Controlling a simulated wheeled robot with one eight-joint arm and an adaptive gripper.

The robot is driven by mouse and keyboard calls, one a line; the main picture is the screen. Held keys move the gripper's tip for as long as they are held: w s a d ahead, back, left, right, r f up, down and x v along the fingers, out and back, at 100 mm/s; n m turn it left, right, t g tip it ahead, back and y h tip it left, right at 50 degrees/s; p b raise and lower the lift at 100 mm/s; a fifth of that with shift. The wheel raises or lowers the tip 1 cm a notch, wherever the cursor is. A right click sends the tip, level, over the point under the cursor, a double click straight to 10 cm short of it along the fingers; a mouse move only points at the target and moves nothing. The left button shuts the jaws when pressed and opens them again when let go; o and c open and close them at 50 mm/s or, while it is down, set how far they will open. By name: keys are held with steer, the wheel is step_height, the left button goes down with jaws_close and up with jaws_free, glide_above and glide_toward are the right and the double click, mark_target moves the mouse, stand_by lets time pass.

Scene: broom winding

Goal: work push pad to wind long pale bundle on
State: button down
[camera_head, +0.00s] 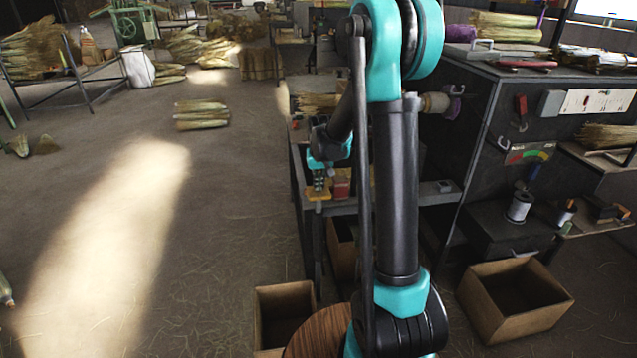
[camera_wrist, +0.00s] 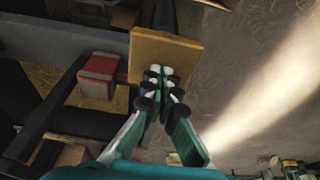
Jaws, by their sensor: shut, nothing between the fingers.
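A flat square yellow-orange pad (camera_head: 319,195) sits at the left end of the narrow bench, and I take it as the push pad. It also shows in the wrist view (camera_wrist: 172,48). My gripper (camera_head: 318,183) is shut and empty, its fingertips (camera_wrist: 160,78) at the pad's near edge; I cannot tell whether they touch. A pale round bundle end (camera_head: 435,103) sticks out of the dark machine beside a purple part. My arm hides much of the middle, and which bundle is the long one is unclear.
A red block (camera_head: 341,188) sits beside the pad, close to my gripper; it also shows in the wrist view (camera_wrist: 98,76). An open cardboard box (camera_head: 515,305) stands at the lower right, another (camera_head: 283,310) below the bench. The floor at left is mostly clear.

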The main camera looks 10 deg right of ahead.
steer(key=shift+s+x, duration=0.15)
steer(key=shift+x, duration=0.45)
steer(key=shift+s+x, duration=0.15)
steer(key=shift+x, duration=0.4)
steer(key=w+v, duration=0.2)
steer(key=v, duration=0.7)
steer(key=shift+r, duration=0.4)
steer(key=shift+w, duration=0.1)
steer(key=shift+s+f+x, duration=0.1)
steer(key=shift+s+x, duration=0.3)
steer(key=shift+x, duration=1.15)
steer(key=shift+s+f+x, duration=0.1)
steer(key=shift+s+x, duration=0.25)
steer(key=shift+x, duration=1.2)
steer(key=shift+s+f+x, duration=0.1)
steer(key=shift+s+x, duration=0.3)
steer(key=shift+x, duration=1.15)
